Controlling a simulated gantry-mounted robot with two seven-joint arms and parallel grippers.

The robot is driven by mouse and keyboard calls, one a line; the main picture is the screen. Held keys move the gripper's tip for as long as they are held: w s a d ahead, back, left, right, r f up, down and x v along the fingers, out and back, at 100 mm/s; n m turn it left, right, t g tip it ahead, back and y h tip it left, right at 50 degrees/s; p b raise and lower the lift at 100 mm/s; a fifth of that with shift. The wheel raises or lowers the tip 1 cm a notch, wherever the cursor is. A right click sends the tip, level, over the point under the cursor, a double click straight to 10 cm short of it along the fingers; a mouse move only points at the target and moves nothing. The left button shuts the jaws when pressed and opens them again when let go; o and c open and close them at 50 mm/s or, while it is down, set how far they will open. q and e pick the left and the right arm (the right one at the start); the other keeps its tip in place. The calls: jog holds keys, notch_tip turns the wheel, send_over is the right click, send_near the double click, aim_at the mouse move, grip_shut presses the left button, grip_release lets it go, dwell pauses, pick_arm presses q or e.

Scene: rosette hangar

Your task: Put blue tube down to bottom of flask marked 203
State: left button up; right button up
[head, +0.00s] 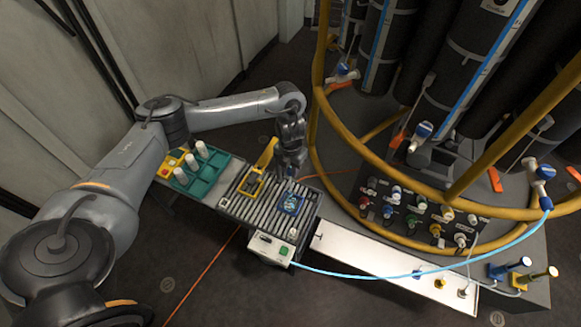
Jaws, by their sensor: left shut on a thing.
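A light blue tube (400,276) hangs in a long curve from a blue and white valve (542,173) at the right to the roller tray's front end. My left gripper (289,178) is above the blue frame (291,204) on the roller tray, pointing down. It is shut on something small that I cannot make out. Something pale blue and white shows inside the blue frame, but its shape and any number 203 are too small to read. My right gripper is not in view.
The roller tray (240,208) also bears a yellow frame (250,184) with a raised yellow part. A green rack (205,180) with white bottles stands left. A control box (270,248) is in front. Yellow rails (317,90) and a port panel (415,215) stand close on the right.

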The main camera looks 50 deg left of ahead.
pick_arm(q)
jog(key=shift+f+b, duration=0.4)
jog(key=shift+f, duration=0.3)
jog(key=shift+r+p, duration=0.3)
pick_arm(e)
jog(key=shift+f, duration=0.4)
pick_arm(q)
jog(key=shift+f, duration=0.3)
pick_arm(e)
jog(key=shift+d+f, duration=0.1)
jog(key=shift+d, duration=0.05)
pick_arm(q)
jog(key=shift+f, duration=0.2)
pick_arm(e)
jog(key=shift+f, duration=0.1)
pick_arm(q)
jog(key=shift+f+b, duration=0.45)
jog(key=shift+f, duration=0.35)
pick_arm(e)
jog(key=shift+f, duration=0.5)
pick_arm(q)
jog(key=shift+f, duration=0.1)
jog(key=shift+f+b, duration=0.1)
jog(key=shift+b, duration=0.2)
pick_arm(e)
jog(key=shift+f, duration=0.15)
